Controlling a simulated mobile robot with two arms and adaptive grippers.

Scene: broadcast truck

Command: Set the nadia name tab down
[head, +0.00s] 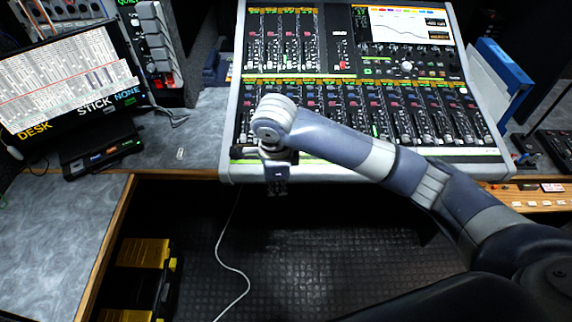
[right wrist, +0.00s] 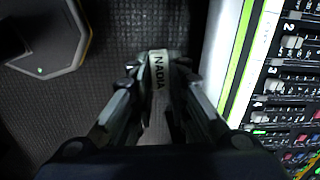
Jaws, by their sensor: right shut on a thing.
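My right gripper (head: 278,182) is at the near edge of the mixing console, toward its left end, seen from above in the head view. In the right wrist view the gripper (right wrist: 158,92) is shut on the nadia name tab (right wrist: 158,75), a narrow pale strip with dark letters reading NADIA. The tab stands between the two fingers, with dark floor behind it. Its lower part runs down between the fingers. In the head view I cannot make out the tab clearly. My left gripper is not in view.
The mixing console (head: 360,88) fills the top middle; its edge also shows in the right wrist view (right wrist: 243,60). A grey desk (head: 65,225) lies left, with a monitor (head: 70,75) and a small white piece (head: 180,153). A yellow-and-black case (head: 140,255) and a white cable (head: 233,268) are below.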

